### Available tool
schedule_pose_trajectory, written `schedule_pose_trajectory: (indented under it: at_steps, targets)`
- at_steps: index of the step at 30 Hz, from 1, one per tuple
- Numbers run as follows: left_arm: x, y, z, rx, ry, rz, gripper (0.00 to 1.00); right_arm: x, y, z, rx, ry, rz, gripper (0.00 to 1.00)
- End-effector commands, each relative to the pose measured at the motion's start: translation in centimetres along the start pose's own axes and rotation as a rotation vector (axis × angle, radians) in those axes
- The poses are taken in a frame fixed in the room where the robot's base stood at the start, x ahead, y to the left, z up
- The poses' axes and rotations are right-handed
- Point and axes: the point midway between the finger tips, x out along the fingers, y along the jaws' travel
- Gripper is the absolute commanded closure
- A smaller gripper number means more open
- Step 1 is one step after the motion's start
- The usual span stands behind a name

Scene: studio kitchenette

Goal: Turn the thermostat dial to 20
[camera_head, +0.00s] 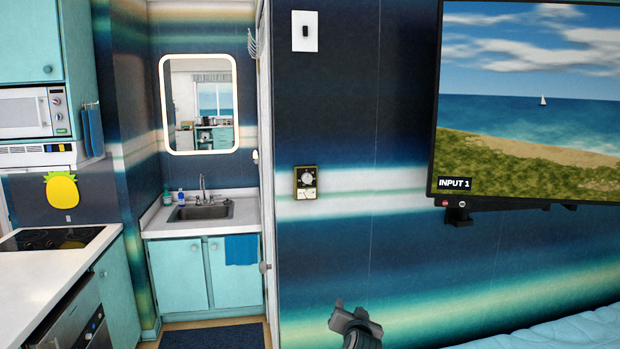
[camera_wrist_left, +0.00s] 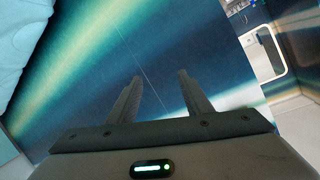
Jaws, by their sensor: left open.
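The thermostat (camera_head: 306,182) is a small dark-framed box with a round pale dial, fixed upright on the striped wall. Its dial reading is too small to tell. My left gripper (camera_head: 350,312) is low in front of the wall, below and to the right of the thermostat and apart from it. In the left wrist view, the two fingers of the left gripper (camera_wrist_left: 160,95) are spread with nothing between them. The thermostat does not show in the left wrist view. My right gripper is in neither view.
A light switch (camera_head: 305,31) is above the thermostat. A wall-mounted TV (camera_head: 530,100) is on the right, with a blue bed (camera_head: 560,333) below. A sink (camera_head: 200,212) and mirror (camera_head: 199,104) are left. A counter with a stovetop (camera_head: 50,238) is far left. The wall around the thermostat is clear.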

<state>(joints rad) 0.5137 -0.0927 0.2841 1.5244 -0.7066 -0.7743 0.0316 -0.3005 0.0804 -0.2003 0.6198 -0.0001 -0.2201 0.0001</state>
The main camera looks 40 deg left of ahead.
Motion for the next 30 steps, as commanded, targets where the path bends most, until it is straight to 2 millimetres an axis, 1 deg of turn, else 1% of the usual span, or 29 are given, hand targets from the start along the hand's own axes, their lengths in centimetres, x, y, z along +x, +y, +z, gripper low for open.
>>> schedule_pose_trajectory:
  at_steps: [1, 2, 3, 5, 6, 9, 12, 15, 18, 30]
  targets:
    - [0.0, -2.5, -5.0, -0.039, 0.039, -0.047, 0.54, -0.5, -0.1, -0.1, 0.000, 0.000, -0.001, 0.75]
    - [-0.1, -3.9, -7.2, -0.057, 0.056, -0.075, 0.54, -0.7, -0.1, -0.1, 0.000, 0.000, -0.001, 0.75]
    - [-0.3, -5.7, -10.1, -0.080, 0.077, -0.111, 0.54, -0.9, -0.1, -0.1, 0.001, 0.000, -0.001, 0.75]
    - [-0.7, -8.4, -14.0, -0.114, 0.105, -0.161, 0.54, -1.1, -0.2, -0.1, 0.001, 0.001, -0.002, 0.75]
    - [-1.1, -10.1, -16.4, -0.137, 0.122, -0.192, 0.54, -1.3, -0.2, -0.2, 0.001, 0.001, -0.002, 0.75]
    - [-2.3, -14.0, -21.0, -0.185, 0.152, -0.259, 0.54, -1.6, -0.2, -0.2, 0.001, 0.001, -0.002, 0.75]
    - [-3.3, -16.7, -24.1, -0.222, 0.170, -0.305, 0.54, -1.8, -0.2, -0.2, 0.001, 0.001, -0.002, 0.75]
    - [-4.0, -18.4, -25.8, -0.243, 0.179, -0.334, 0.54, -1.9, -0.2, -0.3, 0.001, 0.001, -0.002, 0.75]
    - [-4.3, -19.2, -26.5, -0.253, 0.183, -0.349, 0.54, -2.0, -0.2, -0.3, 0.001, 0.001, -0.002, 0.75]
    - [-4.3, -19.3, -26.6, -0.254, 0.184, -0.351, 0.54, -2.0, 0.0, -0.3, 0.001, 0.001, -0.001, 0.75]
